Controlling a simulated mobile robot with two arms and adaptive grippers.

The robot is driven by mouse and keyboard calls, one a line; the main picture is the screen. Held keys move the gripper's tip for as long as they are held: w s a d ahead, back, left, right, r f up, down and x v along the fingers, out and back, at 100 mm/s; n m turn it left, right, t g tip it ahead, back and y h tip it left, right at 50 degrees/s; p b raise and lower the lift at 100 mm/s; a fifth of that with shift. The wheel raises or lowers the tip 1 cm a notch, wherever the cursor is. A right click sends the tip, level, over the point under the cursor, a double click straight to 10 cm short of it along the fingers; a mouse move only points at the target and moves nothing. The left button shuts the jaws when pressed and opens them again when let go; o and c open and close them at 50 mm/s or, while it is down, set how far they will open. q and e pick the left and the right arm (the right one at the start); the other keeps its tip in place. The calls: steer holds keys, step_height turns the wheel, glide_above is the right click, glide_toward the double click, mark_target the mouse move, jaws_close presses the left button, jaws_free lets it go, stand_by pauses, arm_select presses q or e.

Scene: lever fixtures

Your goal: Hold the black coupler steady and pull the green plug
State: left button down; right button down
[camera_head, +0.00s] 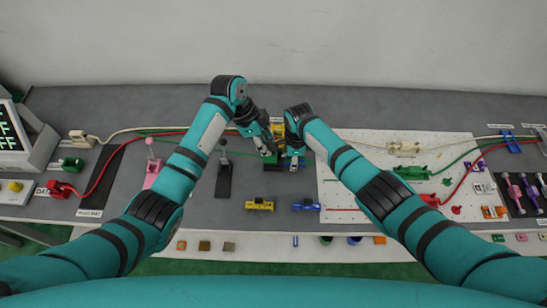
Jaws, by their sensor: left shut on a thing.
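A green block (270,158), which looks like the green plug, is at the tips of my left gripper (268,148), near the middle of the bench. A thin green cable runs to it from the left. My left gripper is shut on it, as far as this small view shows. My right gripper (294,156) points down just to the right of it, close to the left one. Whether its fingers are open or shut does not show. I cannot make out the black coupler; the grippers crowd that spot.
A black lever stand (224,180) and a pink lever (152,172) stand to the left. A yellow block (259,204) and a blue block (305,204) lie in front. A white board (345,190) with cables and green and red connectors is under my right arm.

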arm_select(q)
steer(key=shift+w+d+r+h, duration=0.15)
steer(key=shift+w+d+r, duration=0.2)
steer(key=shift+r, duration=0.2)
steer(key=shift+w+d+r+h, duration=0.2)
steer(key=shift+d+r, duration=0.15)
steer(key=shift+r, duration=0.2)
arm_select(e)
steer(key=c, duration=1)
jaws_free()
steer(key=shift+s+d+f, duration=0.15)
steer(key=shift+s+f, duration=0.55)
arm_select(q)
steer(key=shift+s+a+f, duration=0.1)
steer(key=shift+s+f, duration=0.05)
steer(key=shift+f, duration=0.3)
arm_select(e)
steer(key=r, duration=0.5)
steer(key=w+r, duration=0.1)
steer(key=r, duration=0.2)
steer(key=shift+a+r, duration=0.3)
steer(key=shift+r, duration=0.05)
arm_select(q)
steer(key=shift+a, duration=0.25)
arm_select(e)
steer(key=shift+w+r, duration=0.15)
steer(key=shift+r, duration=0.25)
